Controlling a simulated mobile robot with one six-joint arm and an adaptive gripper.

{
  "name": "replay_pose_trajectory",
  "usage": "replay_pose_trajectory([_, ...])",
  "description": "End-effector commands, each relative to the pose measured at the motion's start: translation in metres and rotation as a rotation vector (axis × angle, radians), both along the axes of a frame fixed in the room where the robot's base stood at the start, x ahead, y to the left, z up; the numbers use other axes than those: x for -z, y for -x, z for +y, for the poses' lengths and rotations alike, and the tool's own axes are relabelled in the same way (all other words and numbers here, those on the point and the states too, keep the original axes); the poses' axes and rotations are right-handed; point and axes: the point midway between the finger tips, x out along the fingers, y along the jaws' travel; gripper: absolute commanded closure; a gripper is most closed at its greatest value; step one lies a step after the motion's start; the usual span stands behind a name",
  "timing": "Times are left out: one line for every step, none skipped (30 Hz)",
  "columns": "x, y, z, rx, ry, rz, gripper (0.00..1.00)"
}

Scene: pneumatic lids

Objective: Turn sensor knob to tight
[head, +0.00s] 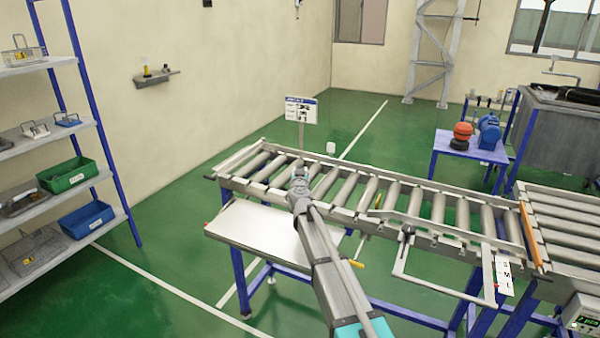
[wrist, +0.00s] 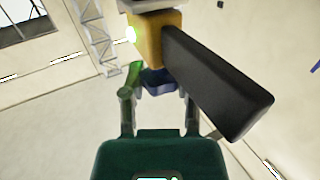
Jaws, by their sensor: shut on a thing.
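Parts of the knob are hidden by the fingers. In the head view my gripper (head: 300,173) is at the far left part of the roller conveyor (head: 345,190). The sensor and knob cannot be made out there. No tight marking is legible.
A long black block (wrist: 218,85) sticks out beside the sensor, close to my right finger. In the head view a sign (head: 301,110) stands behind the conveyor, and a white cup-like piece (head: 330,147) is near my gripper.

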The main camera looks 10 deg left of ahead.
Motion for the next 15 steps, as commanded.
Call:
replay_pose_trajectory([0.0006,0.0009,0.0010,0.022,-0.001,0.001,1.00])
replay_pose_trajectory([0.0006,0.0011,0.0014,0.036,-0.001,0.001,1.00])
replay_pose_trajectory([0.0006,0.0010,0.0018,0.058,-0.003,0.002,1.00])
replay_pose_trajectory([0.0006,0.0011,0.0017,0.077,-0.003,0.002,1.00])
replay_pose_trajectory([0.0006,0.0010,0.0017,0.096,-0.003,0.002,1.00])
replay_pose_trajectory([0.0008,0.0010,0.0015,0.123,-0.004,0.002,1.00])
replay_pose_trajectory([0.0008,0.0009,0.0016,0.144,-0.004,0.003,1.00])
replay_pose_trajectory([0.0007,0.0009,0.0019,0.165,-0.003,0.003,1.00])
replay_pose_trajectory([0.0008,0.0009,0.0023,0.195,-0.004,0.004,1.00])
replay_pose_trajectory([0.0008,0.0008,0.0023,0.218,-0.004,0.004,1.00])
replay_pose_trajectory([0.0008,0.0008,0.0022,0.241,-0.004,0.006,1.00])
replay_pose_trajectory([0.0009,0.0007,0.0020,0.270,-0.004,0.007,1.00])
replay_pose_trajectory([0.0009,0.0007,0.0019,0.292,-0.005,0.007,1.00])
replay_pose_trajectory([0.0009,0.0007,0.0019,0.314,-0.006,0.008,1.00])
replay_pose_trajectory([0.0010,0.0008,0.0022,0.340,-0.006,0.008,1.00])
